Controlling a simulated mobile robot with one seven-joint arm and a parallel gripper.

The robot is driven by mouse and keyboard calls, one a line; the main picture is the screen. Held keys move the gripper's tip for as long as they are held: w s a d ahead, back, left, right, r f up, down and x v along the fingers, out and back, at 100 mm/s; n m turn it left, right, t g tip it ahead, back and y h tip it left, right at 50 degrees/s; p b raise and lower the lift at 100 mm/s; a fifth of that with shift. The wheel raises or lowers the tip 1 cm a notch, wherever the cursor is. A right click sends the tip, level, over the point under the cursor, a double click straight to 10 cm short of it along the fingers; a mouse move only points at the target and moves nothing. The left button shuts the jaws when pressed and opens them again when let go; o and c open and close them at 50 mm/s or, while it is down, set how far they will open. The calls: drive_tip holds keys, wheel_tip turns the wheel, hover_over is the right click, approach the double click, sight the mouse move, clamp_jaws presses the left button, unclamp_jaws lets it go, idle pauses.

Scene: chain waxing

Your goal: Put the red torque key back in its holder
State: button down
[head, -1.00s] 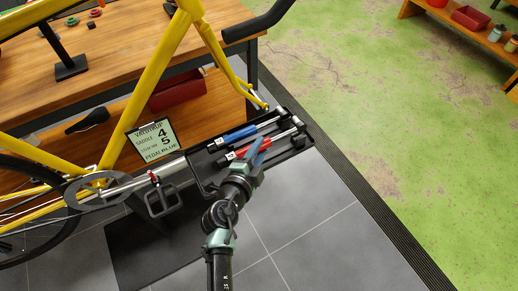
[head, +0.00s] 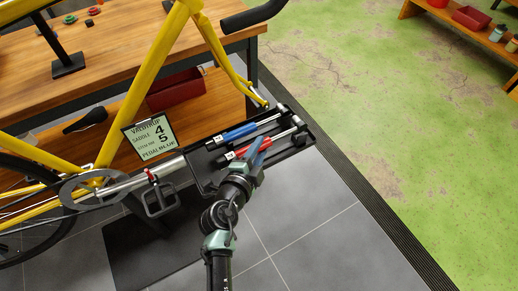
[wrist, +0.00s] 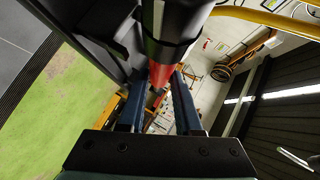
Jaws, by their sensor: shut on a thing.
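The red torque key (head: 266,144) lies along the dark tray (head: 205,178), its silver shaft pointing to the upper right. My gripper (head: 261,147) is at the key from the near side, shut on its red handle. In the wrist view the red part (wrist: 161,74) shows between and beyond the two blue fingers of my gripper (wrist: 160,95). I cannot tell whether the key rests in its holder or is slightly above the tray, since my gripper hides part of it.
A blue-handled key (head: 236,133) lies parallel, just behind the red one. A small sign (head: 150,137) stands left of the tray. The yellow bike frame (head: 150,75) and wooden bench (head: 100,55) are behind. Floor right of the tray is clear.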

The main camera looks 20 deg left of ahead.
drive_tip(key=shift+f+b, duration=1.15)
drive_tip(key=shift+b, duration=0.8)
drive_tip(key=c, duration=0.6)
unclamp_jaws()
drive_tip(key=o, duration=0.4)
drive_tip(key=shift+c, duration=0.2)
drive_tip(key=shift+s+f, duration=0.1)
drive_tip(key=shift+f, duration=0.05)
drive_tip(key=shift+s+d, duration=0.1)
drive_tip(key=v, duration=0.7)
drive_tip(key=shift+s+r, duration=0.25)
drive_tip(key=shift+s, duration=0.05)
